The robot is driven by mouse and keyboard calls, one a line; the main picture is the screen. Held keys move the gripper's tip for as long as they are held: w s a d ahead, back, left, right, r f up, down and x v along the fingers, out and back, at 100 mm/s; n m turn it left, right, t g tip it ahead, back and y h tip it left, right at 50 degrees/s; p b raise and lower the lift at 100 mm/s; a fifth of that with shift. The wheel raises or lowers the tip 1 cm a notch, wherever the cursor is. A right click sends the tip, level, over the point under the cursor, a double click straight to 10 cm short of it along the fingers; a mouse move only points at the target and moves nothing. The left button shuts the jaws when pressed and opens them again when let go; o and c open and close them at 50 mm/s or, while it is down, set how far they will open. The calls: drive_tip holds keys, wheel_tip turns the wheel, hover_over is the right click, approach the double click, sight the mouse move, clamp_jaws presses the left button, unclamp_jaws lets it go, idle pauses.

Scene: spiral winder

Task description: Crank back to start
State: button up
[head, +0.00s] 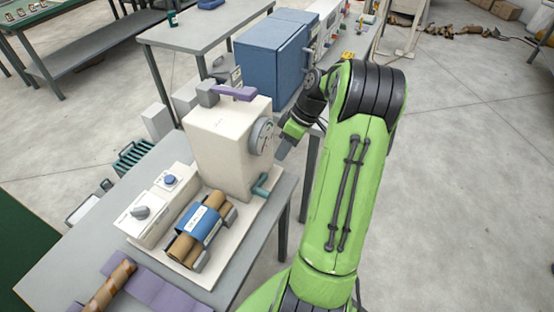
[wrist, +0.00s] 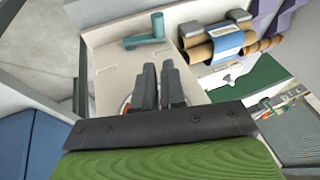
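The winder's cream housing (head: 222,145) stands on a pale base plate (head: 245,218), with a round dial (head: 262,136) on its right face and a purple lever on top. A teal crank handle (head: 260,186) sits low at the housing's right; it also shows in the wrist view (wrist: 143,41), ahead of my fingers. My gripper (head: 283,152) hangs right of the housing, beside and above the handle, apart from it. In the wrist view its two dark fingers (wrist: 159,66) are close together with a thin gap and nothing between them. Part of the dial is hidden behind them.
Brown tubes with a blue band (head: 202,222) lie in front of the housing. A control box with knobs (head: 155,200) stands at their left. A loose tube (head: 110,285) lies on purple cloth at the front left. A blue cabinet (head: 268,62) stands behind. Floor is clear at right.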

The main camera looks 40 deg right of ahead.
drive_tip(key=o, duration=0.7)
drive_tip(key=s+f+m+t+y+b, duration=0.3)
drive_tip(key=s+f+m, duration=0.4)
drive_tip(key=f+m, duration=0.4)
drive_tip(key=shift+a+f+y+b, duration=0.2)
drive_tip(key=shift+f+y+b, duration=0.1)
drive_tip(key=shift+f+b, duration=0.3)
drive_tip(key=m+t+h+b, duration=0.2)
drive_tip(key=m+t+b, duration=0.3)
drive_tip(key=m+t, duration=1.3)
approach(269, 196)
drive_tip(key=w+r+m+g, duration=0.1)
drive_tip(key=w+m+g, duration=0.1)
drive_tip(key=w, duration=0.1)
drive_tip(key=w+a+r+m+g, duration=0.1)
drive_tip(key=w+r+m+g, duration=0.1)
drive_tip(key=w, duration=0.1)
drive_tip(key=w+a+r+m+g+b, duration=0.1)
drive_tip(key=w+r+g, duration=0.1)
drive_tip(key=w, duration=0.1)
drive_tip(key=shift+a+m, duration=0.15)
drive_tip(key=shift+m, duration=0.25)
clamp_jaws()
